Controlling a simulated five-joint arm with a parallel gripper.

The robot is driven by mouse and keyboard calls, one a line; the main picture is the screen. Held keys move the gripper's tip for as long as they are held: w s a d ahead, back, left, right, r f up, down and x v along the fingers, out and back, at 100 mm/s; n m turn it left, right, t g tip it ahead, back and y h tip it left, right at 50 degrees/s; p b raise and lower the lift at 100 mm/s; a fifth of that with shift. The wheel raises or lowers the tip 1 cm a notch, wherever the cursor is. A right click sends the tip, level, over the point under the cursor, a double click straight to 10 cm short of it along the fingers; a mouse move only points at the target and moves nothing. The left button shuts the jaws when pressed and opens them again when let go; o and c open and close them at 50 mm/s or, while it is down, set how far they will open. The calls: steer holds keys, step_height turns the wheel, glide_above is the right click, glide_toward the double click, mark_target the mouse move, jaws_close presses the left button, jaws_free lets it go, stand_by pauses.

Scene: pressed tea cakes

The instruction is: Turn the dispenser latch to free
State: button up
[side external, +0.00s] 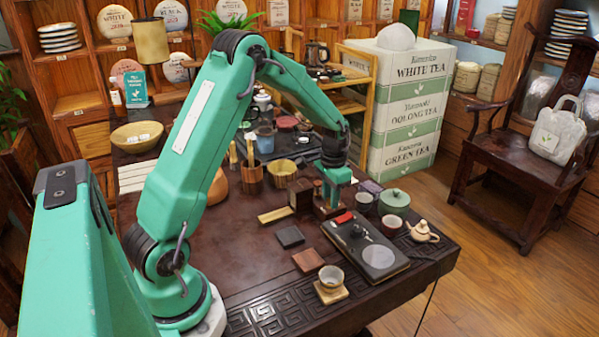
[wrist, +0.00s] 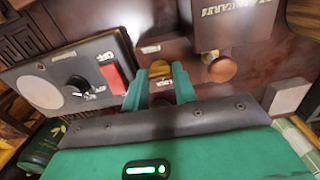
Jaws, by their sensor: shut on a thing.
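My gripper (side external: 331,203) points down at the dark wooden dispenser (side external: 300,194), close to its right side in the side view. In the wrist view, my gripper (wrist: 164,80) has its two green fingertips closed around a small tan wooden piece (wrist: 159,69), which looks like the latch. The fingers hide much of it, and its turned position cannot be read. The dispenser's dark box (wrist: 235,24) with gold lettering shows beyond the fingers. A round wooden knob (wrist: 222,69) sits to the right of the fingers, apart from them.
A dark panel (side external: 377,260) with a dial and red switch lies right beside the gripper; the wrist view shows its red switch (wrist: 114,80). A lidded green pot (side external: 395,202), a small teapot (side external: 423,232) and a cup (side external: 331,277) stand nearby.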

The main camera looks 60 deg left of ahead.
steer(key=o, duration=1)
step_height(320, 180, up, 8)
steer(key=shift+f, duration=0.25)
steer(key=shift+r, duration=0.15)
steer(key=shift+d+r, duration=0.1)
